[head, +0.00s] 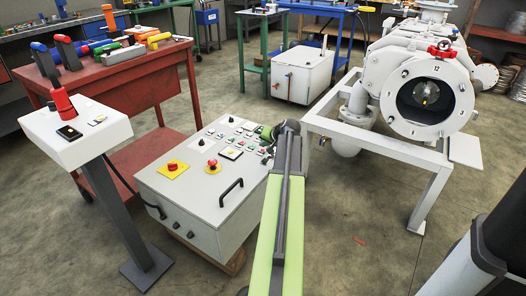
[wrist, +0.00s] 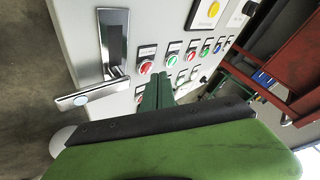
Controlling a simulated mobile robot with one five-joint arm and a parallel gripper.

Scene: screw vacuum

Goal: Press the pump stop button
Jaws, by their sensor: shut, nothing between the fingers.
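The control cabinet (head: 195,207) stands in the middle of the floor with a sloping grey panel of small labelled buttons (head: 232,140). My gripper (head: 266,132) is at the panel's right edge, close to the buttons. In the wrist view my gripper (wrist: 158,82) is shut and empty, its green fingers pointing at the panel. A red button (wrist: 145,67) sits just up and left of the fingertips. A green button (wrist: 172,60) lies up and right of them. The labels are too small to read, so I cannot tell which is pump stop. The fingers hide part of the lower row; contact cannot be told.
A metal latch handle (wrist: 95,92) stands out from the panel left of my fingers. The cabinet also has a black handle (head: 232,190) and red mushroom buttons on yellow (head: 172,167). A white pedestal (head: 80,132) stands left, a vacuum chamber (head: 428,95) right.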

